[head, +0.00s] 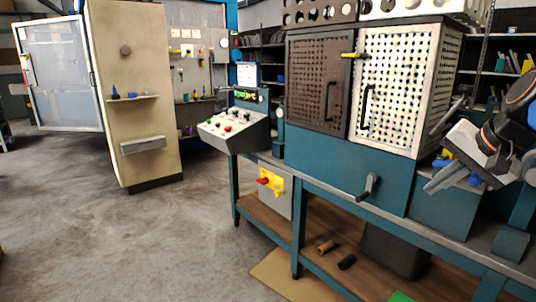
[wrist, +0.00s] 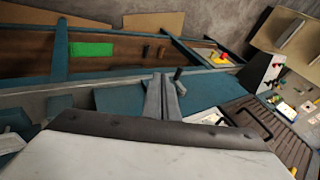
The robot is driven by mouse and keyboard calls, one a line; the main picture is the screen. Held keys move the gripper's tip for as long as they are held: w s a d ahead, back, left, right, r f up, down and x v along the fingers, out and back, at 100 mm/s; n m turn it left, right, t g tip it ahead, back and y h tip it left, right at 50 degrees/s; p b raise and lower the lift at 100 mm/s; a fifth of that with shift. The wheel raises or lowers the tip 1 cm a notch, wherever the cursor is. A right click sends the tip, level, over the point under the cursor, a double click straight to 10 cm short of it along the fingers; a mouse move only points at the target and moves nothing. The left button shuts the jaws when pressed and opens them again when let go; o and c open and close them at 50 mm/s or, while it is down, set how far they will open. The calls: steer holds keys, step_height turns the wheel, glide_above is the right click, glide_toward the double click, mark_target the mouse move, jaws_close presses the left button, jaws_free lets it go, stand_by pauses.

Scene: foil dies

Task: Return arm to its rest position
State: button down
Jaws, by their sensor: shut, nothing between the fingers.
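My gripper (head: 432,187) is at the right edge of the head view, beside the perforated cabinet and above the blue bench. It points down and to the left, with the arm reaching in from the right. In the wrist view my gripper (wrist: 162,78) has its two grey fingers together, with nothing between them. The rest position itself is not marked in either view.
The cabinet's white perforated door (head: 395,85) and dark door (head: 318,80) stand close left of my gripper. A crank handle (head: 369,187) juts from the blue front. A control console (head: 235,128) is farther left. Open grey floor (head: 120,240) lies at left.

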steer(key=s+a+f+n+g, duration=0.1)
steer(key=s+a+f+n, duration=0.3)
steer(key=f, duration=0.6)
steer(key=shift+s+a+f+g+h, duration=0.15)
steer(key=shift+s+a+g+h, duration=0.15)
steer(key=shift+s+a, duration=0.85)
steer(key=c, duration=2.5)
jaws_free()
steer(key=s+a+f+n+h, duration=0.1)
steer(key=s+f+n, duration=0.4)
steer(key=f, duration=0.6)
steer(key=shift+s+a+g, duration=0.3)
steer(key=shift+s+a, duration=0.5)
steer(key=shift+s, duration=0.35)
steer(key=o, duration=0.7)
steer(key=shift+s+f+n, duration=0.15)
steer(key=shift+f+n, duration=0.1)
steer(key=shift+n, duration=0.05)
